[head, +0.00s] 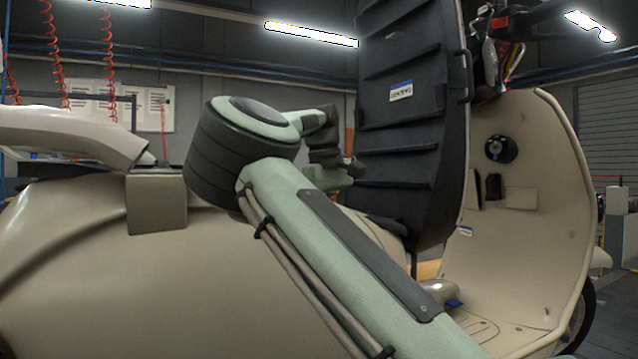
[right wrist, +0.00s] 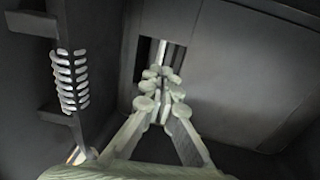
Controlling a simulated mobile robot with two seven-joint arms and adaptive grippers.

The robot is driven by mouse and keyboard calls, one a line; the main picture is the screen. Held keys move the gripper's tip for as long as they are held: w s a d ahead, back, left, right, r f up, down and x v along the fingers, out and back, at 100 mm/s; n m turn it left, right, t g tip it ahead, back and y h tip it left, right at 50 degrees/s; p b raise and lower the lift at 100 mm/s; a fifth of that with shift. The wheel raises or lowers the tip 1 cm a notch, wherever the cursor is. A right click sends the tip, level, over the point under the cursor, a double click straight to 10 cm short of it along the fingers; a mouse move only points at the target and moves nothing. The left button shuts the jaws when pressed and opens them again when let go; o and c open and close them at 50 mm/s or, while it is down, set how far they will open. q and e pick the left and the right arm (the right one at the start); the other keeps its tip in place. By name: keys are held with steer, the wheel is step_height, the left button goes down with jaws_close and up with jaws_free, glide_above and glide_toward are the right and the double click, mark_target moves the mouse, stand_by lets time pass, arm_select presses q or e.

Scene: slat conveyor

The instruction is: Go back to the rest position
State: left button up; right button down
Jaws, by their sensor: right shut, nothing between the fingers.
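My right arm (head: 330,235) reaches in from the lower right of the head view and bends at a large dark joint left of the middle. Its wrist end (head: 328,152) is close to the left face of a tall ribbed black panel (head: 405,130); I cannot tell if they touch. In the right wrist view my right gripper (right wrist: 164,92) is shut and empty. Its fingers point at a dark surface with a narrow bright slot (right wrist: 161,55). My left gripper is in neither view.
A cream scooter body (head: 90,270) fills the lower left. A cream front shield (head: 535,165) stands right of the panel. In the wrist view a dark wall with a slotted vent (right wrist: 70,80) is close on the left. Red coiled hoses (head: 55,55) hang behind.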

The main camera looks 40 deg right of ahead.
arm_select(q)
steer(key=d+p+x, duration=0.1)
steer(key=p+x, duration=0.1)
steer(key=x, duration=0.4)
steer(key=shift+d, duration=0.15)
arm_select(e)
step_height(320, 180, up, 10)
steer(key=a, duration=0.1)
steer(key=shift+w+a, duration=0.3)
steer(key=shift+a, duration=0.1)
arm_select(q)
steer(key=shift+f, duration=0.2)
arm_select(e)
steer(key=shift+f, duration=0.15)
